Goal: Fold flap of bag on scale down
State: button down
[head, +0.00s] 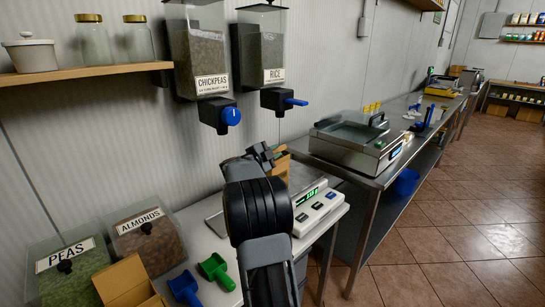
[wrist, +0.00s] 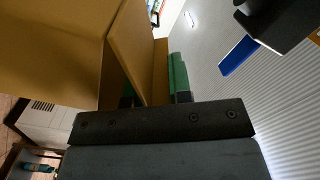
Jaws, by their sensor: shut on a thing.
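The brown paper bag (head: 282,165) stands on the white scale (head: 318,207), mostly hidden behind my arm in the head view. My gripper (head: 262,153) is at the top of the bag. In the wrist view, the bag (wrist: 55,45) fills the upper left, and its flap (wrist: 138,50) runs down between the fingers of my gripper (wrist: 158,85). The gripper is shut on the flap. One green fingertip shows to the right of the flap; the other is mostly hidden behind the paper. The flap looks raised, but its exact angle is hard to tell.
An open brown box (head: 128,283), a blue scoop (head: 184,287) and a green scoop (head: 216,270) are at the front left. A steel machine (head: 355,143) stands right of the scale.

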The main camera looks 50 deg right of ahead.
jog(key=shift+s+f+m, duration=0.1)
jog(key=shift+s+m, duration=0.05)
jog(key=shift+m, duration=0.25)
jog(key=c, duration=1.1)
grip_release()
jog(key=shift+f, duration=0.1)
jog(key=shift+f, duration=0.1)
jog(key=shift+a+r+b, duration=0.2)
jog(key=shift+a+b, duration=0.1)
jog(key=shift+a, duration=1.75)
jog(key=shift+a+r+b, duration=0.15)
jog(key=shift+a+b, duration=0.15)
jog(key=shift+a, duration=1.7)
